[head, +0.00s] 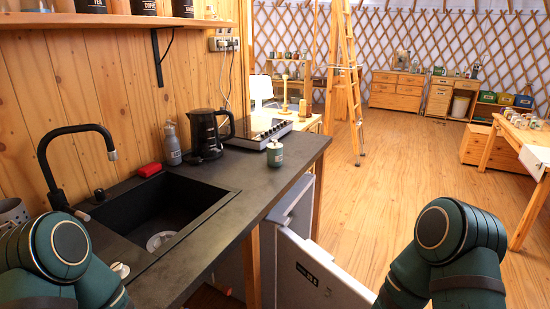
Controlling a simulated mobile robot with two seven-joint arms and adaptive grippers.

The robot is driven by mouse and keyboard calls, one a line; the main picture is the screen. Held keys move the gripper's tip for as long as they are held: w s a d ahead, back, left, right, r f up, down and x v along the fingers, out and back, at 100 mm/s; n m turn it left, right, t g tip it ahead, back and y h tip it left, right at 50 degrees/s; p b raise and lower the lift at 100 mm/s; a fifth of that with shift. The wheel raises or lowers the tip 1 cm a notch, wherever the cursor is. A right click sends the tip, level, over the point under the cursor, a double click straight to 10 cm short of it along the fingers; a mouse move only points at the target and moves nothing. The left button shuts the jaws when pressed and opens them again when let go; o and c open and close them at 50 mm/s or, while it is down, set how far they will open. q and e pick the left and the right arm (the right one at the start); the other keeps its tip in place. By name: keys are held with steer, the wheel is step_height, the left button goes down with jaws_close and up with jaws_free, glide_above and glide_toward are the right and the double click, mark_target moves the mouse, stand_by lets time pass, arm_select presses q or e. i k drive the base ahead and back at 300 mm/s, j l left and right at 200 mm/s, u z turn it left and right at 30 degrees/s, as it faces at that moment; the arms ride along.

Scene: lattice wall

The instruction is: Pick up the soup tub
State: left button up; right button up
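A small tub or jar (275,153) with a green label and a light lid stands upright on the dark countertop, right of the kettle and in front of the hob. It is the closest match to the soup tub, but its label is too small to read. My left arm shows at the lower left and my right arm at the lower right. Both grippers are out of the picture. Nothing is seen touching the tub.
A wooden ladder (351,75) stands behind. Wooden floor is open to the right.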

mark_target(274, 154)
steer(key=z, duration=0.15)
steer(key=i+l+z, duration=0.15)
steer(key=l, duration=0.25)
steer(key=i+l+z, duration=0.2)
steer(key=l, duration=0.25)
steer(key=i+l+z, duration=0.2)
steer(key=l+z, duration=0.2)
steer(key=i+l+z, duration=0.35)
steer(key=i+l, duration=0.2)
steer(key=i, duration=0.15)
steer(key=i+l, duration=0.25)
steer(key=i, duration=0.15)
steer(key=i+l, duration=0.2)
steer(key=i, duration=0.15)
steer(key=i+j+u, duration=0.1)
steer(key=i+u, duration=0.65)
steer(key=i+l+u, duration=0.1)
steer(key=i+u, duration=0.3)
steer(key=k, duration=0.1)
